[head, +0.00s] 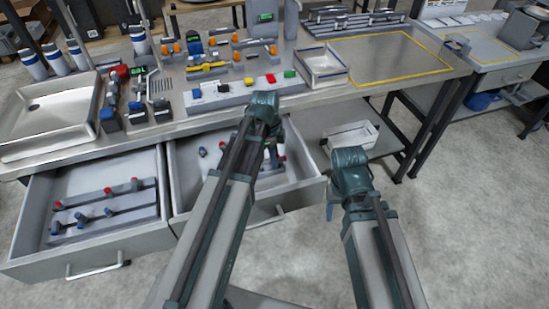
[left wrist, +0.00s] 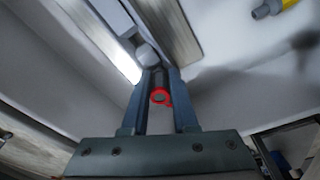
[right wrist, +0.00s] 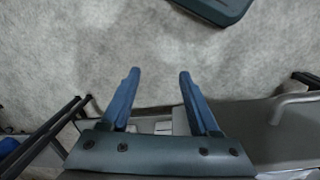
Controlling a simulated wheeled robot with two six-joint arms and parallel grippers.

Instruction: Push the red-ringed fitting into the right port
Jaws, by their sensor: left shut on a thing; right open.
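My left gripper (left wrist: 160,90) is shut on the red-ringed fitting (left wrist: 161,97), which sits between its fingers in the left wrist view. A grey rounded stub (left wrist: 147,55) on a pale rail lies just beyond the fingertips; I cannot tell whether the fitting touches it or whether it is the right port. In the head view, my left arm reaches down into the open right drawer (head: 312,190), and its wrist hides the held fitting. My right gripper (right wrist: 158,75) is open and empty over the floor, to the right of the drawers.
The open left drawer (head: 30,205) holds rails with several red-topped fittings. The workbench above carries a white tray (head: 322,66), a block with coloured buttons (head: 232,92) and a sink-like basin (head: 48,112). Drawer walls stand close around my left gripper.

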